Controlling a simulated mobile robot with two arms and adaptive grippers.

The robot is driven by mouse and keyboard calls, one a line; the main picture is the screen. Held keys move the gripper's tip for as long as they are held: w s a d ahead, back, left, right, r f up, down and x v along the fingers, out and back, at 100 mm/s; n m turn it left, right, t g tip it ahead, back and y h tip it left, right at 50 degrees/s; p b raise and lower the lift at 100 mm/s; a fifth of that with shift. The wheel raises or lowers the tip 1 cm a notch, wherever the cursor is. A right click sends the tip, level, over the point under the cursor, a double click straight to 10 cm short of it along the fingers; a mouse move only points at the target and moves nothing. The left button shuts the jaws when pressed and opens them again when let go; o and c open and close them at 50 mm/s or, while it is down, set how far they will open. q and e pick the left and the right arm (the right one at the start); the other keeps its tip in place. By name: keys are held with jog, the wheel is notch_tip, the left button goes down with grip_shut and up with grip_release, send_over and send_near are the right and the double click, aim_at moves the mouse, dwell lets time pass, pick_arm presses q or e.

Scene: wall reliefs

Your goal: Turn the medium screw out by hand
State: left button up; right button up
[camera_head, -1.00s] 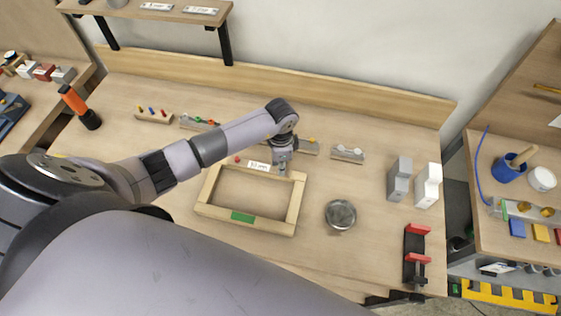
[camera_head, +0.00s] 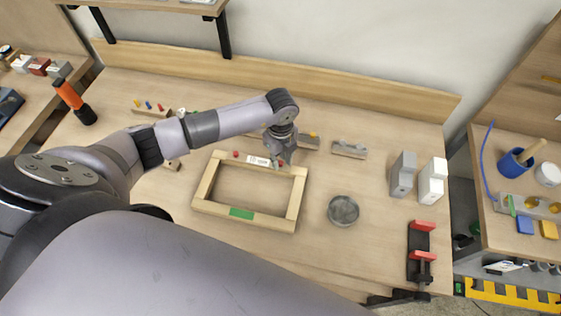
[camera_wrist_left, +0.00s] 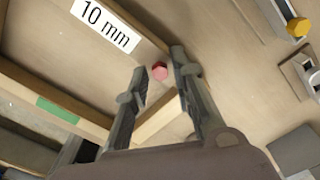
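A light wooden frame (camera_head: 207,184) lies on the workbench with a green patch (camera_head: 241,213) on its near bar. Its far bar carries a white label (camera_head: 259,161), which reads "10 mm" in the left wrist view (camera_wrist_left: 106,24). No marking names either as medium. My left gripper (camera_head: 283,163) is over the right end, with its fingers (camera_wrist_left: 158,78) open on either side of the screw and gaps showing. My right gripper is not in view.
Behind the frame are small blocks with coloured heads (camera_head: 150,108) and a grey block (camera_head: 348,150). To the right are a round metal dish (camera_head: 343,210), grey and white blocks (camera_head: 402,174) and a red-and-black clamp (camera_head: 421,252). Bare bench lies between the frame and the dish.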

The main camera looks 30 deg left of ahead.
pick_arm(q)
jog(key=shift+f+m+b, duration=0.1)
jog(key=shift+m+b, duration=0.2)
jog(key=shift+m, duration=0.9)
jog(key=shift+f+m+b, duration=0.1)
jog(key=shift+m+b, duration=0.55)
jog(key=shift+m, duration=0.45)
jog(key=m+b, duration=0.1)
jog(key=m, duration=0.2)
jog(key=shift+r, duration=0.2)
jog(key=shift+c, duration=0.2)
grip_shut()
